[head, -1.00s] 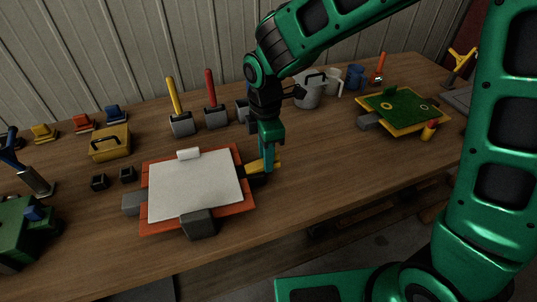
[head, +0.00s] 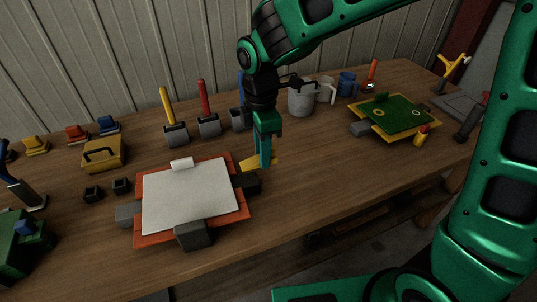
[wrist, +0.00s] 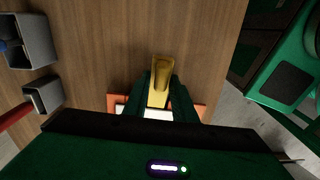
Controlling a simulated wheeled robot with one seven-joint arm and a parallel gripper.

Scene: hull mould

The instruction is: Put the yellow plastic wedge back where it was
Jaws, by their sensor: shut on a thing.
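My gripper (head: 263,162) is shut on the yellow plastic wedge (head: 250,164) near the right side of an orange-framed board (head: 150,239) with a white top. The wedge also shows between my fingers in the wrist view (wrist: 159,75). It appears just above and behind a dark block (head: 247,184) at the board's right edge; I cannot tell whether it touches anything. Grey blocks stand at the board's left (head: 128,214) and front (head: 194,234). My fingers hide part of the wedge.
A yellow box with a handle (head: 104,155) and small black blocks (head: 92,194) are left of the board. Brushes with red (head: 202,95) and yellow (head: 167,100) handles stand behind. A green board (head: 400,117) lies right. Wood between the boards is clear.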

